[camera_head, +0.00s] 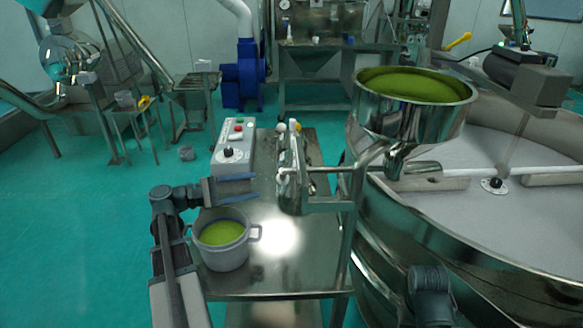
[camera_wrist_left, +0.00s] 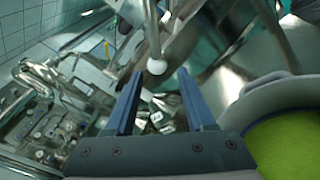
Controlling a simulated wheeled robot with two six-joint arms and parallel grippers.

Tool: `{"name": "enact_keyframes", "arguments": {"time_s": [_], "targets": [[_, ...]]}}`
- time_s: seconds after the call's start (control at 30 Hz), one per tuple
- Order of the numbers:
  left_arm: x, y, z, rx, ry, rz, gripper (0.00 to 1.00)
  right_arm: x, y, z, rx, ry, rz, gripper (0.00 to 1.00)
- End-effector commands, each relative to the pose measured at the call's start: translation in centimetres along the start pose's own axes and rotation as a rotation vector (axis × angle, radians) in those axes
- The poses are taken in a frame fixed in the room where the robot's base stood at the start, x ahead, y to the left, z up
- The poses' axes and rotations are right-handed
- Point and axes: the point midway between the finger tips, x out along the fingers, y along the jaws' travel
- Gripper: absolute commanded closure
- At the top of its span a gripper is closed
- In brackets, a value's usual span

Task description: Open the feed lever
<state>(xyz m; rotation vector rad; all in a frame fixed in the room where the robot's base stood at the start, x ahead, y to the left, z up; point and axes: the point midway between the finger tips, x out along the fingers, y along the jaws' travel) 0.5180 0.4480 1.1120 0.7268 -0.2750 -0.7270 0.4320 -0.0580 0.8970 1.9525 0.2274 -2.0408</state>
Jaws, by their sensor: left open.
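The feed lever is a thin metal rod (camera_head: 318,170) with a white ball knob (camera_head: 283,172), below and left of the steel hopper (camera_head: 432,122) filled with green powder. My left gripper (camera_head: 256,187) is open and empty, its blue fingers pointing right toward the knob, a short way left of it. In the left wrist view the white knob (camera_wrist_left: 156,67) shows just beyond and between the open fingertips (camera_wrist_left: 156,88), apparently not touched. At the lower right of the head view, part of my right arm shows; its gripper is hidden.
A grey pot (camera_head: 222,259) with green powder stands on the steel table (camera_head: 270,284) just below my left gripper. A control box (camera_head: 232,152) with buttons stands behind it. The large round sieve (camera_head: 375,240) fills the right side.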

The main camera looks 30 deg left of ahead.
Motion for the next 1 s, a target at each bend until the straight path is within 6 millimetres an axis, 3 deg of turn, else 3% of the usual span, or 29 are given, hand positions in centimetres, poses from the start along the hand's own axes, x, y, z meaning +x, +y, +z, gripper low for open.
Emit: {"name": "enact_keyframes", "arguments": {"time_s": [0.17, 0.33, 0.8, 1.0], "targets": [[-0.6, 0.4, 0.1, -0.006, -0.004, 0.020, 0.45, 0.0, 0.0, 0.1, 0.000, 0.000, 0.000, 0.51], [0.6, 0.4, 0.1, -0.006, -0.006, 0.017, 0.45, 0.0, 0.0, 0.1, 0.000, 0.000, 0.000, 0.51], [9.6, 0.5, 0.2, -0.005, -0.006, 0.015, 0.45, 0.0, 0.0, 0.0, 0.000, 0.000, 0.000, 0.51], [12.1, 0.6, 0.1, -0.005, -0.005, 0.016, 0.45, 0.0, 0.0, 0.0, 0.000, 0.000, 0.000, 0.51]]}}
